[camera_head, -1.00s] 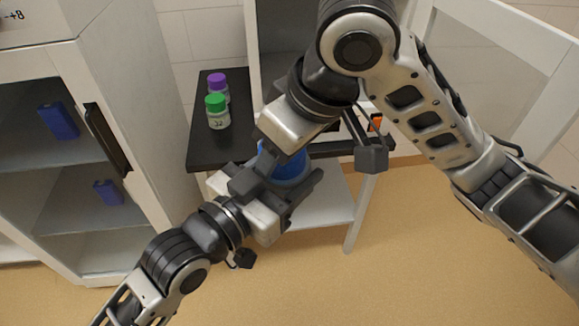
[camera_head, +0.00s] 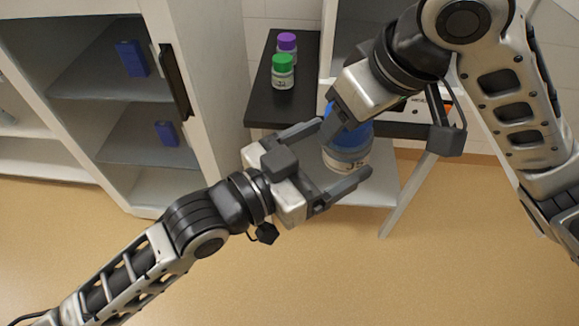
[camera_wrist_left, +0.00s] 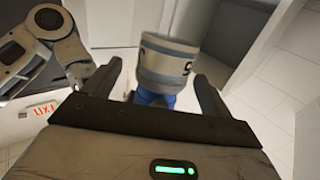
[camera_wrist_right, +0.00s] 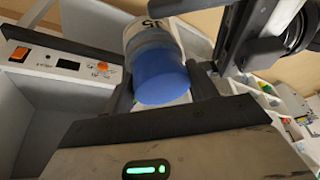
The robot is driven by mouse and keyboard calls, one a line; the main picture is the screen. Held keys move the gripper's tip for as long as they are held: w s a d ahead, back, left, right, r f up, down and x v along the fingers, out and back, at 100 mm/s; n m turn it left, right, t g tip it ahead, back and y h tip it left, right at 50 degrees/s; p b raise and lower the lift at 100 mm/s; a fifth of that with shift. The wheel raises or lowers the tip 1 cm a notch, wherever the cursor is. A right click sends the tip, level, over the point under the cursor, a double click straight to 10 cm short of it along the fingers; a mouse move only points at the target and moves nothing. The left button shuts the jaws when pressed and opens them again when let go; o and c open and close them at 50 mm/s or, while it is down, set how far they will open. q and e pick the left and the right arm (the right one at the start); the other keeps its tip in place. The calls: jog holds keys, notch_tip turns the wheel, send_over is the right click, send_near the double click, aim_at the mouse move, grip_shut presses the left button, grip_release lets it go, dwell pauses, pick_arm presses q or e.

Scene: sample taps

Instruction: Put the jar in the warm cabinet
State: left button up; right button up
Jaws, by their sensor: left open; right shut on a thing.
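The jar (camera_head: 347,157) has a clear body with a pale, marked label and a blue lid. My right gripper (camera_head: 338,124) is shut on it at the lid end and holds it in the air. The right wrist view shows the blue lid (camera_wrist_right: 160,78) between the fingers. My left gripper (camera_head: 344,148) is open, its fingertips on either side of the jar's body; contact cannot be told. The left wrist view shows the jar (camera_wrist_left: 168,65) beyond the open fingers. A white unit with a control panel and orange switch (camera_wrist_right: 20,54) shows in the right wrist view; I cannot tell whether it is the warm cabinet.
A green-capped bottle (camera_head: 283,75) and a purple-capped bottle (camera_head: 287,44) stand on a black bench top (camera_head: 262,105). A white cabinet (camera_head: 214,100) with a dark handle (camera_head: 177,82) and blue boxes on its shelves is at left. The floor in front is clear.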

jog(key=shift+c, duration=0.6)
pick_arm(q)
jog(key=v, duration=0.7)
jog(key=shift+s+a, duration=0.25)
pick_arm(e)
jog(key=shift+a, duration=0.1)
pick_arm(q)
jog(key=shift+c, duration=0.3)
pick_arm(e)
jog(key=w+a+f+n, duration=0.1)
jog(key=a+f+n, duration=0.1)
jog(key=w+a+f+n+g+y, duration=0.1)
jog(key=w+f+n, duration=0.1)
jog(key=shift+w+a+f, duration=0.25)
jog(key=shift+w+a, duration=0.05)
jog(key=shift+a, duration=0.05)
jog(key=shift+c, duration=0.2)
pick_arm(q)
jog(key=w+d+m+t+y, duration=0.2)
jog(key=w+m, duration=0.3)
jog(key=m, duration=1.1)
jog(key=w+d+m+t+y, duration=0.2)
jog(key=w+m, duration=0.3)
jog(key=m, duration=1)
jog(key=shift+w+d+r+m+t+y, duration=0.3)
jog(key=shift+d+m+y, duration=0.1)
jog(key=shift+d+y, duration=0.25)
